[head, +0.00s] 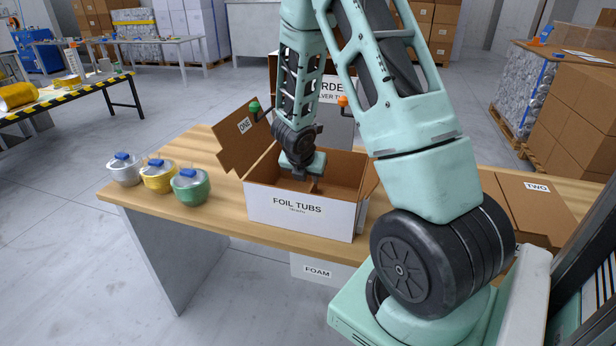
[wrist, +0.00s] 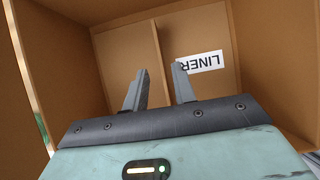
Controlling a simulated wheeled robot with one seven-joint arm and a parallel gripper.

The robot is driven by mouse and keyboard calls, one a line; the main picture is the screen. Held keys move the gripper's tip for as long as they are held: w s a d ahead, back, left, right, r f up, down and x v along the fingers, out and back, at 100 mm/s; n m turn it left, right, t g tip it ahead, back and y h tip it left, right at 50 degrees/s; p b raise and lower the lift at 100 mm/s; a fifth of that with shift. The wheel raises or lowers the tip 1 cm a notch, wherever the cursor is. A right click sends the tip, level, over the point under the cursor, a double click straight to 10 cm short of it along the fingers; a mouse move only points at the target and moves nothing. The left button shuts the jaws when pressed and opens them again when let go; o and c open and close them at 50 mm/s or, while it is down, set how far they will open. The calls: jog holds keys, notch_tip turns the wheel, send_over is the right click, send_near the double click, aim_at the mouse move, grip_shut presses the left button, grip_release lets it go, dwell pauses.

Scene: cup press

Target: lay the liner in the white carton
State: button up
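The white carton (head: 270,207), marked FOIL TUBS, stands on the wooden table with its top open and brown inside. My gripper (head: 301,177) points down into the carton's opening; in the wrist view its two fingers (wrist: 157,73) stand apart with nothing seen between them. A brown cardboard panel with a white LINER label (wrist: 203,88) lies inside the carton, below and just beyond the fingertips. The label reads upside down there. A straight seam or edge runs beside it; I cannot tell whether the panel is fully flat. The carton's front wall hides the liner in the head view.
A brown flap marked ONE (head: 240,135) stands up behind the carton; one marked TWO (head: 532,200) lies at right. A FOAM box (head: 316,271) is below the table.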

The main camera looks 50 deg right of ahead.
jog(key=shift+r, duration=0.1)
jog(key=s+a+r+m+p, duration=0.2)
jog(key=a+r+m+p, duration=0.15)
jog(key=a+r, duration=0.95)
jog(key=s+a+r+m+g+y, duration=0.1)
jog(key=s+a+m, duration=0.4)
jog(key=s+a, duration=0.5)
jog(key=s+a+r+m+g+y, duration=0.1)
jog(key=s+a+r+m+y, duration=0.2)
jog(key=s+a, duration=0.7)
jog(key=a+m+y, duration=0.2)
jog(key=a+m, duration=0.1)
jog(key=a, duration=0.6)
jog(key=shift+r, duration=0.2)
